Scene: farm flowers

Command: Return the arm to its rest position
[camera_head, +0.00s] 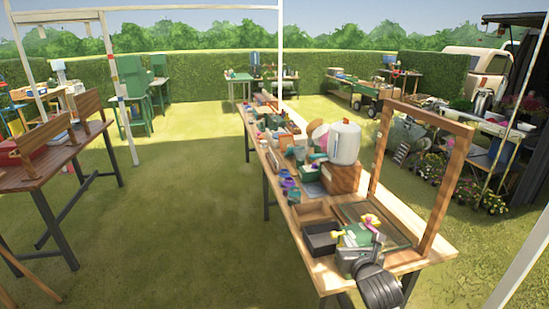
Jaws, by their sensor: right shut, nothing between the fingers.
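My right gripper (346,254) is at the near end of the long wooden table (436,255), with my dark grey arm coming in from the bottom. Its fingers are shut with nothing between them. The fingertips are small here and partly blend with the items behind them. A green item (355,236) and small yellow and magenta pieces (371,220) lie just beyond the gripper. I cannot tell whether the gripper touches them. My left gripper is not in view.
An upright wooden frame (455,185) stands on the table's right side. Another wooden table (52,165) stands at left. Open grass lies between the tables.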

